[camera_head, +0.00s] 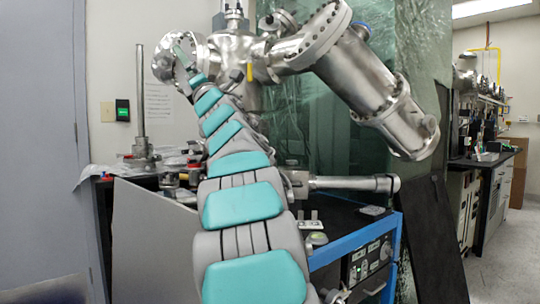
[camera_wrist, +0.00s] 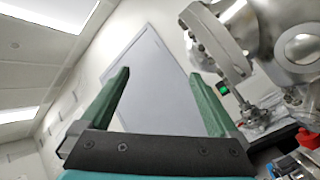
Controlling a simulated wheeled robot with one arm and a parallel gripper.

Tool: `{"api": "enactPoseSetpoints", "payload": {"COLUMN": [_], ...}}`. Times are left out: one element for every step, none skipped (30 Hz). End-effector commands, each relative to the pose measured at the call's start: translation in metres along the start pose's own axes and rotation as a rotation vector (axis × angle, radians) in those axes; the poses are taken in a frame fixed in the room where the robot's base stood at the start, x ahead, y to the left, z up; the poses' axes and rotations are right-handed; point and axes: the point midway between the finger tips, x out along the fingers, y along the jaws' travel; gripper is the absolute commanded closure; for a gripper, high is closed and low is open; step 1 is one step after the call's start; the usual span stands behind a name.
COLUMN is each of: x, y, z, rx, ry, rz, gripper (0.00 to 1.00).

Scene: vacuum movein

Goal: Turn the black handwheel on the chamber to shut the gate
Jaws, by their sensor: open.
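The steel vacuum chamber (camera_head: 238,48) stands at the top middle of the head view, with a large flanged tube slanting down to the right. Part of its steel body (camera_wrist: 262,35) fills the upper right of the wrist view. I cannot clearly pick out the black handwheel in either view; my arm covers part of the chamber's front. My gripper (camera_head: 184,55) is small and partly hidden at the arm's far end, in front of the chamber's left round flange. In the wrist view my gripper (camera_wrist: 160,76) has its two green fingers wide apart, with nothing between them.
A blue-framed cart (camera_head: 350,243) with instruments stands below the chamber. A steel post (camera_head: 141,95) rises at the left, near a green-lit wall switch (camera_head: 122,110). A dark panel (camera_head: 436,240) leans at the right. The wrist view faces a pale door (camera_wrist: 155,85).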

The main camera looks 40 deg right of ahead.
Motion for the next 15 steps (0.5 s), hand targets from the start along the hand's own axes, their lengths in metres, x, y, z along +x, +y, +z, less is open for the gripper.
{"api": "enactPoseSetpoints", "payload": {"x": [-0.01, -0.016, -0.025, -0.032, -0.04, -0.051, -0.06, -0.069, -0.083, -0.094, -0.105, -0.12, -0.132, -0.142, -0.156], "y": [-0.02, -0.034, -0.052, -0.065, -0.079, -0.097, -0.11, -0.123, -0.14, -0.153, -0.165, -0.18, -0.19, -0.199, -0.21], "z": [-0.006, -0.009, -0.013, -0.014, -0.015, -0.015, -0.014, -0.011, -0.007, -0.003, 0.002, 0.009, 0.015, 0.021, 0.03], "rx": [-0.083, -0.135, -0.203, -0.253, -0.305, -0.374, -0.427, -0.478, -0.547, -0.599, -0.649, -0.717, -0.766, -0.811, -0.867], "ry": [0.035, 0.058, 0.087, 0.109, 0.13, 0.159, 0.179, 0.198, 0.224, 0.243, 0.262, 0.286, 0.303, 0.318, 0.339], "rz": [-0.064, -0.106, -0.16, -0.199, -0.24, -0.294, -0.336, -0.379, -0.434, -0.476, -0.518, -0.573, -0.612, -0.649, -0.693], "gripper": [0.04, 0.04, 0.04, 0.04, 0.04, 0.04, 0.04, 0.04, 0.04, 0.04, 0.04, 0.04, 0.04, 0.04, 0.04]}}
